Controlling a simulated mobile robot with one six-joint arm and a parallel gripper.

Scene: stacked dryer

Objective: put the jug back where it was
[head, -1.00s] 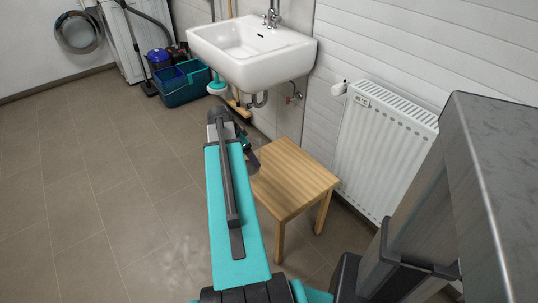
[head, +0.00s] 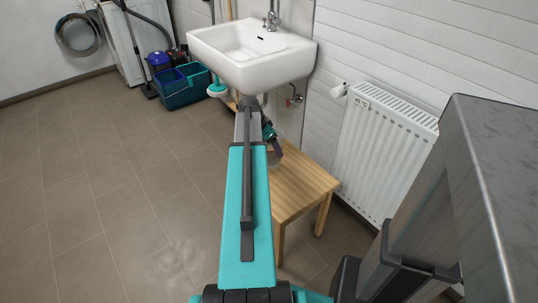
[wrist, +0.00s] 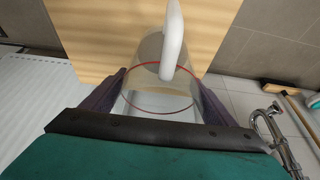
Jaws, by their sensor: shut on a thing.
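The jug (wrist: 140,84) is clear, with red rings and a white handle (wrist: 172,42); it sits between the two dark fingers in the wrist view. My gripper (wrist: 160,80) is shut on it. In the head view my gripper (head: 268,134) is mostly hidden behind my arm, near the far left corner of the wooden stool (head: 300,190). Only a small greyish part of the jug (head: 277,153) shows there. The stool top (wrist: 85,40) lies behind the jug in the wrist view. I cannot tell whether the jug touches it.
A white sink (head: 250,50) hangs on the wall just beyond my gripper. A white radiator (head: 385,150) stands right of the stool. A teal bucket (head: 183,88) is on the floor at the back. The tiled floor at left (head: 90,190) is clear.

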